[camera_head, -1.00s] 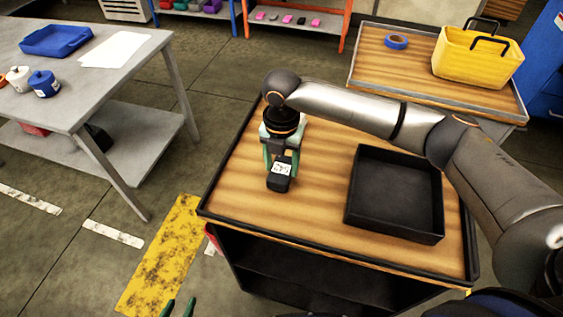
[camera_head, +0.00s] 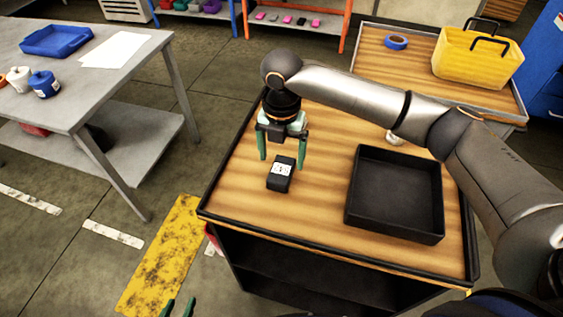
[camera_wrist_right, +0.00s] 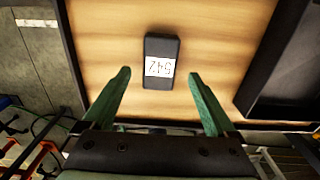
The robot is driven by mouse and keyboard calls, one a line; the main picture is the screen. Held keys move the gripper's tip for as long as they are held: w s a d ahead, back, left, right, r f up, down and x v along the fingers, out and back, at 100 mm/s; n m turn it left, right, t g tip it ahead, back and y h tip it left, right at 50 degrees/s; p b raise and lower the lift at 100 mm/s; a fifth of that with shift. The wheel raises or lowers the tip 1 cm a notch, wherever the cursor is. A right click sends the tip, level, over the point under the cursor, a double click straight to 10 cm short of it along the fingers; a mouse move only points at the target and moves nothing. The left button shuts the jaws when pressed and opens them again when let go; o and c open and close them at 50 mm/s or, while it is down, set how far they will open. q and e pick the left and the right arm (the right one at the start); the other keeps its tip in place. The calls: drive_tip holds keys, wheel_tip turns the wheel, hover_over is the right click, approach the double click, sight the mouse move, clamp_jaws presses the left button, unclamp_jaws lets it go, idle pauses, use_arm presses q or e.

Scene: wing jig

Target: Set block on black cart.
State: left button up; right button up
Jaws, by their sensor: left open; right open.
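The block (camera_head: 281,174) is small and black with a white label, and it lies on the wooden top of the black cart (camera_head: 240,200). In the right wrist view the block (camera_wrist_right: 161,60) lies flat beyond the fingertips, and its label reads "542" upside down. My right gripper (camera_head: 282,160) is open and empty above and behind the block, with its green fingers apart; it also shows in the right wrist view (camera_wrist_right: 160,75). My left gripper (camera_head: 179,308) shows only as green fingertips at the bottom edge, apart from each other and empty.
A black open tray (camera_head: 395,205) sits on the cart to the right of the block. A second cart behind holds a yellow bin (camera_head: 477,58) and a blue tape roll (camera_head: 396,42). A grey table (camera_head: 120,65) stands at the left.

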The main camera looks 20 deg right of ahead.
sight(281, 169)
wheel_tip(281, 169, up, 9)
drive_tip(key=shift+f, duration=0.2)
idle(0.3)
